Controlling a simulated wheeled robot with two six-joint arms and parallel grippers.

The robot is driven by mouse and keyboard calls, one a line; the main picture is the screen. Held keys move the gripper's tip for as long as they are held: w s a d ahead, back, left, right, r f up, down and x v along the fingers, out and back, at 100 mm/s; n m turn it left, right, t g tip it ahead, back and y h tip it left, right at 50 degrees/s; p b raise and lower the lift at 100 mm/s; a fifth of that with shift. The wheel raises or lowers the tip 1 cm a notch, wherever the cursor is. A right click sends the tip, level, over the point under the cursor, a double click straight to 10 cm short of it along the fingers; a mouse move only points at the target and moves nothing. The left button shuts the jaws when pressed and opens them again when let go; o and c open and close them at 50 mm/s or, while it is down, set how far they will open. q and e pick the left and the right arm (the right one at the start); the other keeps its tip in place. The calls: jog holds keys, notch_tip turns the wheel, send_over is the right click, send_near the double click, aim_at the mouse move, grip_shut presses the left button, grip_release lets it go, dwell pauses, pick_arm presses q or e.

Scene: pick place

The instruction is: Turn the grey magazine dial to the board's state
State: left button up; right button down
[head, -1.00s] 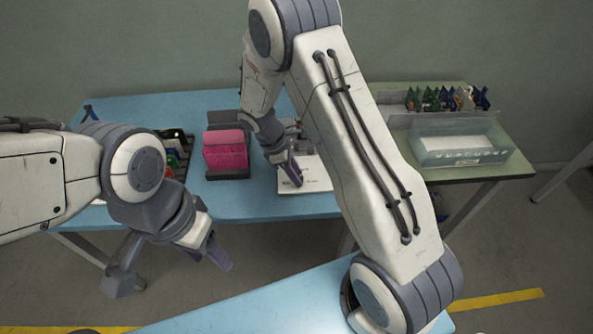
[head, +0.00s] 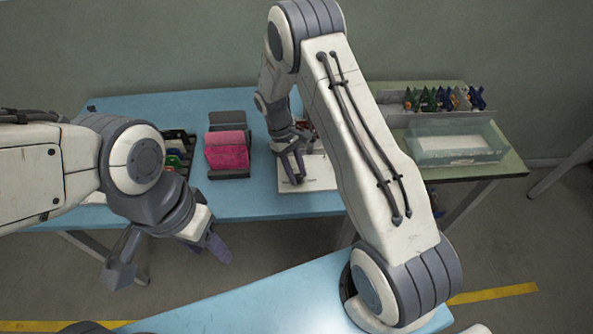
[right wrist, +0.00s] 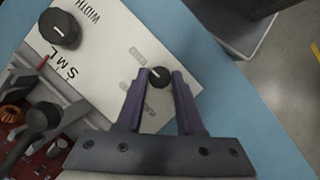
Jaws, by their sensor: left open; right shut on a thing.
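A white panel (right wrist: 105,45) fills the middle of the right wrist view. A small dark dial (right wrist: 159,76) with a light pointer line sits near its edge, beside grey lettering too blurred to read. My right gripper (right wrist: 160,80) is shut on this dial, one finger on each side. A larger dark dial (right wrist: 60,28), marked WIDTH with S, M and L, stands apart from it. In the head view my right gripper (head: 293,168) is down at the white panel (head: 322,180). My left gripper (head: 172,262) is open and empty in front of the blue table.
A red board (right wrist: 35,140) with parts lies beside the panel. On the blue table (head: 245,205) stand a dark holder with pink material (head: 227,152) and a rack of coloured items (head: 175,150). A clear bin (head: 455,157) stands right, before a row of dark green and blue items (head: 440,98).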

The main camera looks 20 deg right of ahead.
jog(key=shift+w+r+m, duration=0.1)
jog(key=shift+m, duration=0.2)
jog(key=c, duration=0.5)
grip_release()
jog(key=shift+b+v, duration=0.5)
jog(key=shift+v, duration=4.65)
jog(key=shift+d, duration=0.15)
